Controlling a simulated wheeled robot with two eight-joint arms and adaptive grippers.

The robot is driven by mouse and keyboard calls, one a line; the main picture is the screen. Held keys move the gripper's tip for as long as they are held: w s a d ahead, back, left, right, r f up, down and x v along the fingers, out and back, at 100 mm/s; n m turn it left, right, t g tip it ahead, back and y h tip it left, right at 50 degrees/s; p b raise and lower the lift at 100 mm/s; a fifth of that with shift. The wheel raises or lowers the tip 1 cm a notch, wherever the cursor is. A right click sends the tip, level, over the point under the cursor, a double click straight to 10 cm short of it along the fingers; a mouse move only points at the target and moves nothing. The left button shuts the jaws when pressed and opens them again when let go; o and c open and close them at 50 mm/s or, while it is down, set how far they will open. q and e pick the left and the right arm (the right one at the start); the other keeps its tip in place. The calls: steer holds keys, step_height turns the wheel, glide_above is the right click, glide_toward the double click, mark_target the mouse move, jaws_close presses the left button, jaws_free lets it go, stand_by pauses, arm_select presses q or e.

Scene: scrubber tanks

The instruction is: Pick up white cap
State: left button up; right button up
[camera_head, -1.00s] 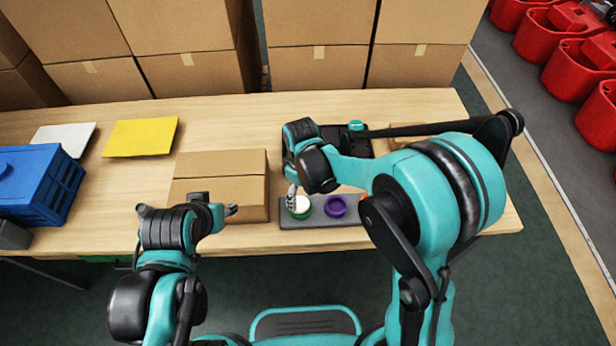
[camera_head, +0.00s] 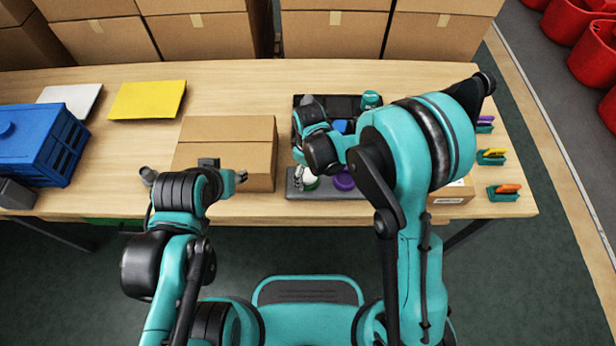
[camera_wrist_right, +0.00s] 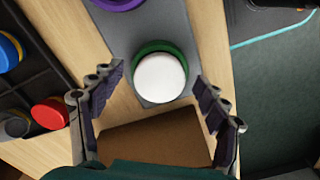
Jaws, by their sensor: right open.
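The white cap (camera_wrist_right: 160,78) sits in a green ring on a grey tray (camera_wrist_right: 178,32), seen in the right wrist view. In the head view the white cap (camera_head: 311,181) is partly hidden by my right gripper (camera_head: 302,172). In the right wrist view the fingers of my right gripper (camera_wrist_right: 160,88) are spread apart on either side of the cap's near part, with nothing held. My left gripper (camera_head: 195,176) is open and empty, in front of a cardboard box at the table's front edge.
A purple ring (camera_head: 343,180) lies on the tray beside the cap. The closed cardboard box (camera_head: 235,150) is left of the tray. A black organizer (camera_head: 350,105) with coloured lids stands behind. A blue crate (camera_head: 40,145) is at the far left.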

mark_target(309, 174)
steer(key=c, duration=1)
steer(key=shift+r, duration=0.15)
steer(key=shift+c, duration=0.2)
steer(key=shift+r, duration=0.25)
step_height(309, 174, up, 4)
steer(key=shift+p, duration=1.25)
steer(key=s+d+r+p, duration=0.3)
steer(key=s+d+r, duration=0.3)
steer(key=s+d, duration=0.1)
steer(key=shift+s+d+r+p, duration=0.3)
steer(key=shift+d+r+p, duration=0.1)
steer(key=shift+d, duration=0.5)
steer(key=shift+r+p, duration=0.75)
steer(key=shift+r, duration=0.1)
steer(key=shift+r+p, duration=1.9)
steer(key=shift+r, duration=0.5)
